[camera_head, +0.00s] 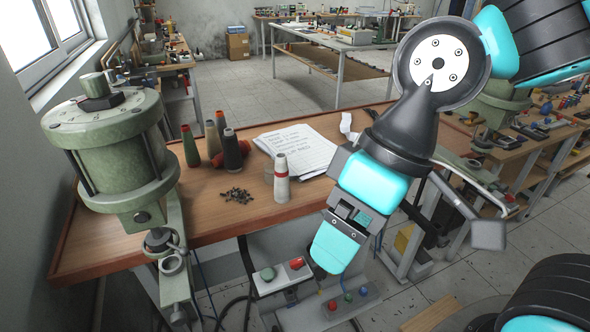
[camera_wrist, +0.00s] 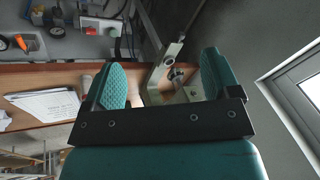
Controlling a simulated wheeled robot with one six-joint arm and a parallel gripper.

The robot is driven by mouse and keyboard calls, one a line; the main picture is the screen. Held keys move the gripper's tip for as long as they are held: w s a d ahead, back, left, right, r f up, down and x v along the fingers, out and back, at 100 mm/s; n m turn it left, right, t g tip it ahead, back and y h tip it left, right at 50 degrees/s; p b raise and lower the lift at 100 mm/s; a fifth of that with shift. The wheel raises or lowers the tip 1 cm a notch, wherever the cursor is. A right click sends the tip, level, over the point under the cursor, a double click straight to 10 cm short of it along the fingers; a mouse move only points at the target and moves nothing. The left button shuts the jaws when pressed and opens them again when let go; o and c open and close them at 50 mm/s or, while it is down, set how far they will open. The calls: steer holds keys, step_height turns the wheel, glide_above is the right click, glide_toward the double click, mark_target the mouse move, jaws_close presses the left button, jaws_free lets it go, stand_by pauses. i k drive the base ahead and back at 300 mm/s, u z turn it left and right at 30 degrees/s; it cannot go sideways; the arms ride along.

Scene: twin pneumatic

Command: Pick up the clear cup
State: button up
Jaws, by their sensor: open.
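A faint see-through shape, which looks like the clear cup (camera_head: 268,174), stands on the wooden bench in the head view. I cannot make out the cup in the wrist view.
The bench (camera_head: 225,220) also holds several dark thread cones (camera_head: 232,150), a small dark heap (camera_head: 236,195) and papers (camera_head: 297,148). A green pneumatic machine (camera_head: 115,150) stands at its left. A button panel (camera_head: 283,275) sits below the front edge.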

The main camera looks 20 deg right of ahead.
mark_target(268, 166)
steer(key=k, duration=0.55)
steer(key=z, duration=0.4)
steer(key=i, duration=0.75)
steer(key=u, duration=0.45)
steer(key=i, duration=0.7)
steer(key=u, duration=0.6)
